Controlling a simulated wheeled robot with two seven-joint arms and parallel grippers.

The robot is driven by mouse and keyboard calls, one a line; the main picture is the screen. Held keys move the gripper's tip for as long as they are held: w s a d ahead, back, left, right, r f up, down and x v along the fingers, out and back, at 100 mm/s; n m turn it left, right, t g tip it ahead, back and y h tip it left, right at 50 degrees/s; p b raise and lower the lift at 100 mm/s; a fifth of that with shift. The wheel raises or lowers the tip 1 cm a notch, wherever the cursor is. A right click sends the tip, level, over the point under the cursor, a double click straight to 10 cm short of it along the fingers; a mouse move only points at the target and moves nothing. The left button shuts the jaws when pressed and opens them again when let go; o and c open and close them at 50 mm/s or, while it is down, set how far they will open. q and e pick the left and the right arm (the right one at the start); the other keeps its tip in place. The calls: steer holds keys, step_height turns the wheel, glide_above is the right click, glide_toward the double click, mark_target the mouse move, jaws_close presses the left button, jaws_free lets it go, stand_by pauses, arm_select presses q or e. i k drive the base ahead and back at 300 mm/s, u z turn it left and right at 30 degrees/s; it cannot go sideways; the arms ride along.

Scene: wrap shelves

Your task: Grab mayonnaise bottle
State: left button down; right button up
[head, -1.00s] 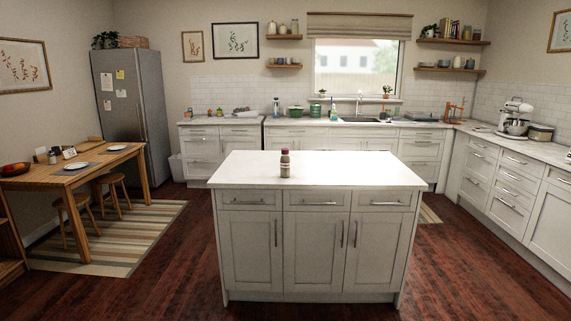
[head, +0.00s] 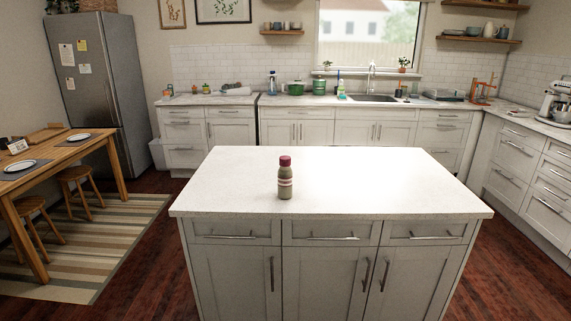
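A small bottle (head: 285,179) with a dark red cap and a pale label band stands upright on the white top of the kitchen island (head: 375,180), left of its middle. It looks like the mayonnaise bottle, but its label is too small to read. Neither of my grippers shows in the head view, and nothing touches the bottle.
The island's top is otherwise bare. Its drawers and doors with handles face me. A wooden table (head: 40,165) with stools stands on a striped rug (head: 95,235) at the left. Counters with a sink (head: 372,98) line the back wall. Dark wooden floor (head: 130,290) is free around the island.

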mark_target(284, 173)
steer(key=u, duration=0.05)
steer(key=i, duration=1.75)
steer(key=z, duration=0.1)
